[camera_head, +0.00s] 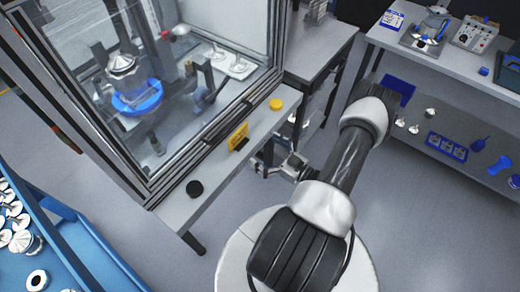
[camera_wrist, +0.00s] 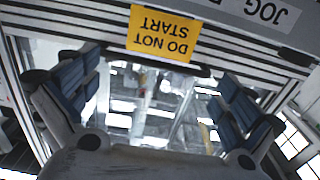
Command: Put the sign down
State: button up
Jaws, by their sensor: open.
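The yellow sign (camera_head: 238,136) stands upright, slightly tilted in the picture, on the grey ledge (camera_head: 222,165) in front of the machine's glass door. A small dark piece shows at its lower right. In the wrist view the sign (camera_wrist: 162,34) reads "DO NOT START" upside down, at the top centre. My gripper (camera_head: 266,158) is just off the ledge, to the lower right of the sign. In the wrist view my gripper (camera_wrist: 160,88) has its dark padded fingers wide apart with nothing between them. The sign lies beyond the fingertips, apart from them.
A black round knob (camera_head: 194,188) and a yellow round knob (camera_head: 276,104) sit on the ledge, either side of the sign. The machine's glass door (camera_head: 215,95) rises behind. A grey bench (camera_head: 460,65) stands at right.

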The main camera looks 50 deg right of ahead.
jog(key=w+d+r+n+g, duration=0.1)
jog(key=w, duration=0.1)
jog(key=w+d+r+n+g, duration=0.1)
jog(key=w+d+g, duration=0.1)
jog(key=w, duration=0.1)
jog(key=w+d+r+g, duration=0.1)
jog(key=w, duration=0.2)
jog(key=shift+d+r+n+g, duration=0.2)
jog(key=shift+r+n+g, duration=0.2)
jog(key=w+a+r+m+g+h, duration=0.1)
jog(key=w+a+r+g+h, duration=0.2)
jog(key=r, duration=0.7)
jog(key=w+a+r+g+h, duration=0.2)
jog(key=w+r, duration=0.1)
jog(key=r, duration=0.7)
jog(key=s+a+r+m+g, duration=0.1)
jog(key=s+a+r, duration=0.2)
jog(key=a+r, duration=0.15)
jog(key=s+a+r+m, duration=0.1)
jog(key=s+a+r, duration=0.2)
jog(key=a, duration=0.3)
jog(key=s+a+r+g+y, duration=0.2)
jog(key=s+a+y, duration=0.1)
jog(key=s+a, duration=1.3)
jog(key=shift+s+a+r+m+g+y, duration=0.2)
jog(key=shift+a+r+m+g+y, duration=0.1)
jog(key=shift+a+y, duration=0.15)
jog(key=shift+f, duration=0.1)
notch_tip(320, 180, down, 4)
jog(key=b, duration=0.4)
